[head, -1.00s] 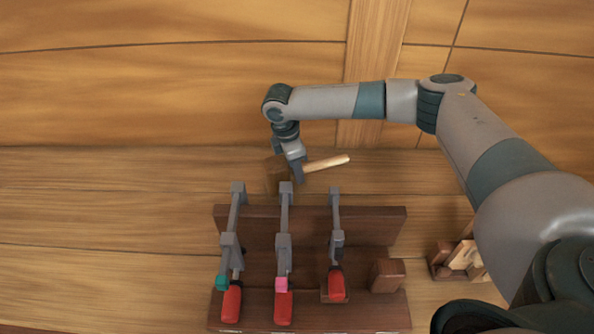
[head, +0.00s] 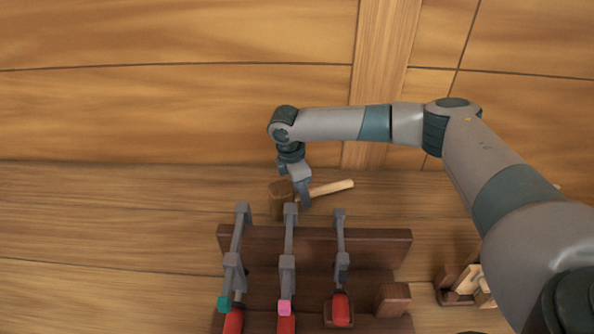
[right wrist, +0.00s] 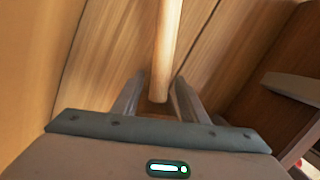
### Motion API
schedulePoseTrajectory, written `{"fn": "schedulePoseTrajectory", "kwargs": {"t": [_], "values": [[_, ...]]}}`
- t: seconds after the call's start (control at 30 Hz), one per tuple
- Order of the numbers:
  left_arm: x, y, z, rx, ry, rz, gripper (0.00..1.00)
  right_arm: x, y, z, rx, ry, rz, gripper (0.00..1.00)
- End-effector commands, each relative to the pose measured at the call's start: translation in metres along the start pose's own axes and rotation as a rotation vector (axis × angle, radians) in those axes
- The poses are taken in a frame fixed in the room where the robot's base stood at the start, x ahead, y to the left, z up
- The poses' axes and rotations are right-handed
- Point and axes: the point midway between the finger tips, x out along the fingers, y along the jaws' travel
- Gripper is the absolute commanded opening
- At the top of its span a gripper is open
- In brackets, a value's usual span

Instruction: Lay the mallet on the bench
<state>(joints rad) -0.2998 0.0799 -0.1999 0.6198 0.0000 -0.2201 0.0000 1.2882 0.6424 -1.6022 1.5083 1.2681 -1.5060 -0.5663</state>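The mallet has a brown block head (head: 280,202) and a pale wooden handle (head: 332,188). It is at the plank surface, my reading of the bench (head: 120,215), behind the clamp rack. The head appears to rest on the planks, with the handle pointing right and slightly up. My right gripper (head: 305,200) reaches down at the handle beside the head. In the right wrist view the handle (right wrist: 163,50) runs between the two fingers, with narrow gaps on both sides, so the gripper (right wrist: 158,90) looks open around it. My left gripper is not in view.
A dark wooden rack (head: 375,247) holds three grey clamps with red handles, just in front of the mallet. A small wooden box (head: 455,290) stands right of it. The planked wall (head: 180,110) rises behind. The planks left of the mallet are clear.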

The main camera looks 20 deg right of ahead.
Motion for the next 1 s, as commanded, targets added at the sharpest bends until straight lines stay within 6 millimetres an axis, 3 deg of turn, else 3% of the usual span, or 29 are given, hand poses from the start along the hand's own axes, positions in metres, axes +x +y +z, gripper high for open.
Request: {"fn": "schedulePoseTrajectory", "kwargs": {"t": [0.27, 0.8, 1.0], "values": [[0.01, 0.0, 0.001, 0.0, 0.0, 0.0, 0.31, -0.028, 0.001, 0.0, 0.0, 0.001, 0.004, 0.4], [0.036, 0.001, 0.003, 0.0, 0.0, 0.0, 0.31, -0.134, 0.001, -0.001, 0.0, 0.002, 0.005, 0.4], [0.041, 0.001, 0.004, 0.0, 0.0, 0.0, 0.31, -0.161, 0.001, 0.0, 0.0, 0.001, 0.003, 0.4]]}}
